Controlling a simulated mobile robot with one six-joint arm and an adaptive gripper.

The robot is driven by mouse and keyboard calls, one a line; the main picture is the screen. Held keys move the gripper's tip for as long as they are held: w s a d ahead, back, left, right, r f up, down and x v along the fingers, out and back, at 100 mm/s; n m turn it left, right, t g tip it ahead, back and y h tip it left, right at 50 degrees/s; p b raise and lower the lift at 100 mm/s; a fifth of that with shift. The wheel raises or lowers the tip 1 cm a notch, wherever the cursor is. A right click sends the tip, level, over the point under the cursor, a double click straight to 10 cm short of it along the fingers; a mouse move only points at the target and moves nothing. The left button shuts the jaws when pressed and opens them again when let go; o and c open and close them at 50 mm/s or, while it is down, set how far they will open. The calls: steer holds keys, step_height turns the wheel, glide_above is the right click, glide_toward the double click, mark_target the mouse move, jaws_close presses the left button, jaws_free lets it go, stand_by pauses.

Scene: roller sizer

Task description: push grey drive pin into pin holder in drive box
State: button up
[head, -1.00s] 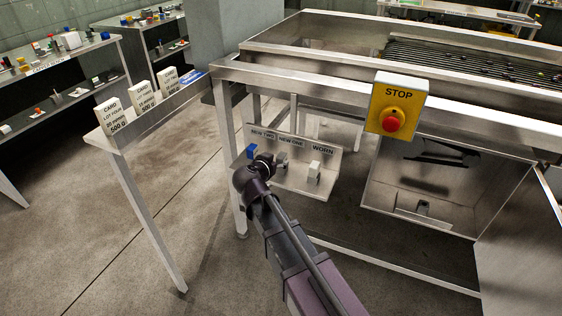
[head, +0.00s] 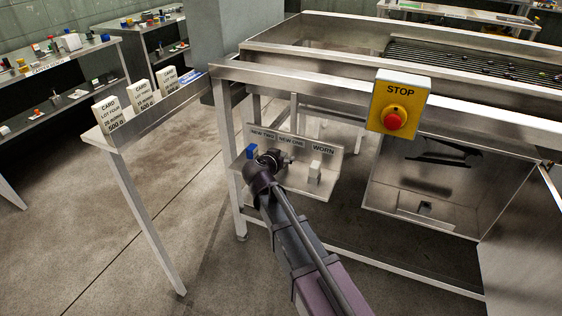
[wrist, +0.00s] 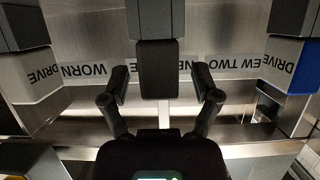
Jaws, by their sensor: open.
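The grey drive pin (wrist: 158,68) shows as a dark block in the middle of the wrist view, at the rack's NEW ONE place. My gripper (wrist: 160,84) is open, with one finger on either side of the pin and visible gaps to it. In the head view my gripper (head: 272,160) is at the rack and mostly hides this pin. The open drive box (head: 408,190) is to the right under the machine. A small dark-fronted fitting (head: 425,207), perhaps the pin holder, sits low inside it.
The rack (head: 330,188) also holds a blue pin (head: 251,151) at left and a whitish pin (head: 315,170) under WORN. The blue one (wrist: 292,78) and whitish one (wrist: 30,85) flank my fingers. A frame leg (head: 232,180) and STOP box (head: 398,103) are nearby.

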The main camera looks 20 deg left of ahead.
steer(key=c, duration=1.1)
steer(key=shift+r, duration=0.15)
step_height(320, 180, up, 2)
steer(key=p, duration=0.2)
steer(key=shift+r+p, duration=0.25)
steer(key=shift+p, duration=0.1)
steer(key=shift+s+d+r+p, duration=0.25)
steer(key=shift+s+r+p, duration=0.1)
steer(key=shift+r+p, duration=0.25)
steer(key=s+d+r+p, duration=0.1)
steer(key=s+d, duration=0.8)
steer(key=s, duration=0.3)
steer(key=shift+s, duration=0.1)
